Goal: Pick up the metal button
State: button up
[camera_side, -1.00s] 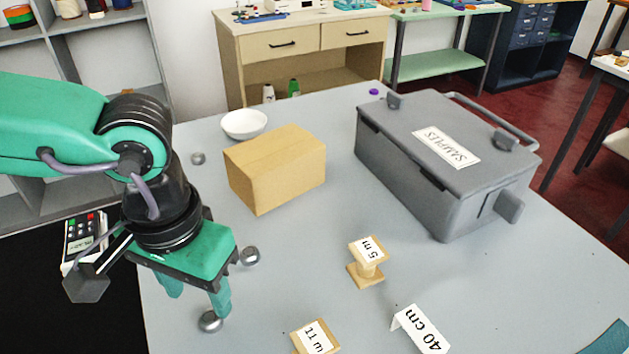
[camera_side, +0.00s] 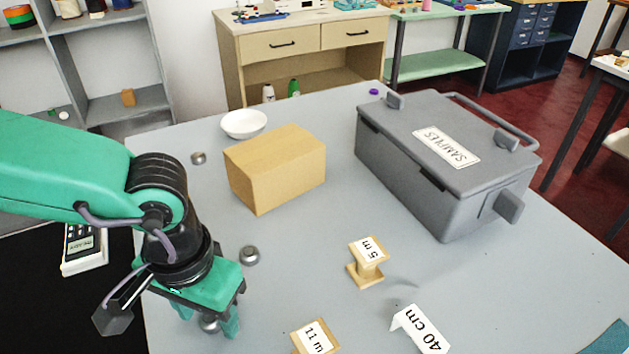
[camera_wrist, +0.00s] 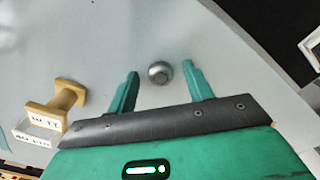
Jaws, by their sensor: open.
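A round silver metal button (camera_side: 210,325) lies on the grey counter near its left edge, partly hidden by my gripper in the side view. In the wrist view this button (camera_wrist: 160,72) sits between the two green fingertips, with a gap on each side. My gripper (camera_side: 209,316) is open, pointing down with its fingers around the button; it also shows in the wrist view (camera_wrist: 160,70). A second metal button (camera_side: 250,255) lies just behind my gripper, and a third (camera_side: 198,158) lies farther back, left of the cardboard box.
Wooden spools marked 11 m (camera_side: 316,338) and 5 m (camera_side: 368,262) stand right of my gripper, with a folded 40 cm card (camera_side: 420,328). A cardboard box (camera_side: 275,168), white bowl (camera_side: 244,124) and grey samples case (camera_side: 445,165) stand behind. A calculator (camera_side: 84,248) lies left.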

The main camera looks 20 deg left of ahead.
aim_at(208, 319)
dwell(0.3)
jog(key=c, duration=1.1)
jog(key=shift+o, duration=0.2)
jog(key=shift+r, duration=0.1)
notch_tip(208, 319, up, 10)
dwell(0.3)
